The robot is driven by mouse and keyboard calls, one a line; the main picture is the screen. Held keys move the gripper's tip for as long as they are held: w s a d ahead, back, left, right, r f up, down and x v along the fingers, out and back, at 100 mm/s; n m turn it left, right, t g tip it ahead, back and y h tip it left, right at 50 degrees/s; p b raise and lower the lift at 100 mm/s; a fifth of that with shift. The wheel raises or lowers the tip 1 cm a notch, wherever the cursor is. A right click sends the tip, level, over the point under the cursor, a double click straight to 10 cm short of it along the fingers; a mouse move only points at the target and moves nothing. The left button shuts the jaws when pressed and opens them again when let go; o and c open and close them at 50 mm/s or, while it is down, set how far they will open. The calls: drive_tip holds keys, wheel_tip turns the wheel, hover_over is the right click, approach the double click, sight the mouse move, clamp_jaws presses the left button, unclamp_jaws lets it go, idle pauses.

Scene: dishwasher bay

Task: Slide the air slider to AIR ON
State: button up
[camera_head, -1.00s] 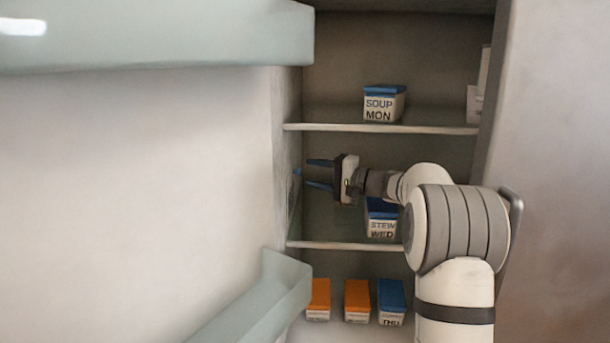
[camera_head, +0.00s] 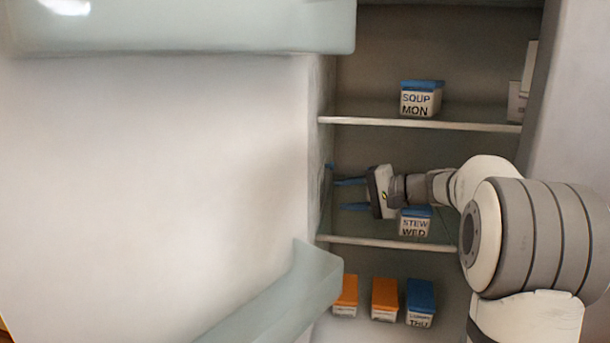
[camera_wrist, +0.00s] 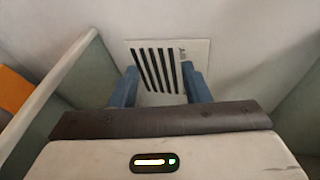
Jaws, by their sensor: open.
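A pale panel with dark slats (camera_wrist: 158,70) sits on the inner wall in the wrist view, ahead of my gripper. A small light strip with faint marks (camera_wrist: 182,54) runs along its right side, too small to read; I cannot tell the slider's position. In the head view, only a small bluish patch (camera_head: 328,175) shows on the cabinet's left inner wall. My gripper (camera_head: 340,194) points left at that wall, between the upper and middle shelves. Its blue fingers (camera_wrist: 160,88) are apart and empty, overlapping the panel's lower corners in the wrist view. I cannot tell whether they touch it.
A SOUP MON box (camera_head: 421,100) stands on the upper shelf (camera_head: 465,125). A STEW WED box (camera_head: 414,223) stands on the middle shelf (camera_head: 375,242), close below my gripper. Orange boxes (camera_head: 384,298) and a blue-lidded box (camera_head: 420,300) stand lower. The open door (camera_head: 160,190) fills the left.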

drive_tip(key=s+f+n+g+h, duration=0.1)
drive_tip(key=s+f+h, duration=0.3)
drive_tip(key=s, duration=0.7)
drive_tip(key=s+f+n+g+h+p, duration=0.1)
drive_tip(key=s+f+n+g+h, duration=0.1)
drive_tip(key=s+f, duration=0.4)
drive_tip(key=s+f+n+g+h, duration=0.2)
drive_tip(key=s+f+h, duration=0.3)
drive_tip(key=s, duration=1.1)
drive_tip(key=shift+s+d+n+h+p, duration=0.2)
drive_tip(key=shift+d+n+h+p, duration=0.15)
drive_tip(key=shift+n+h, duration=0.2)
drive_tip(key=shift+s+d+f+h, duration=0.25)
drive_tip(key=shift+s+d+f, duration=0.05)
drive_tip(key=shift+s, duration=0.05)
drive_tip(key=shift+c, duration=0.7)
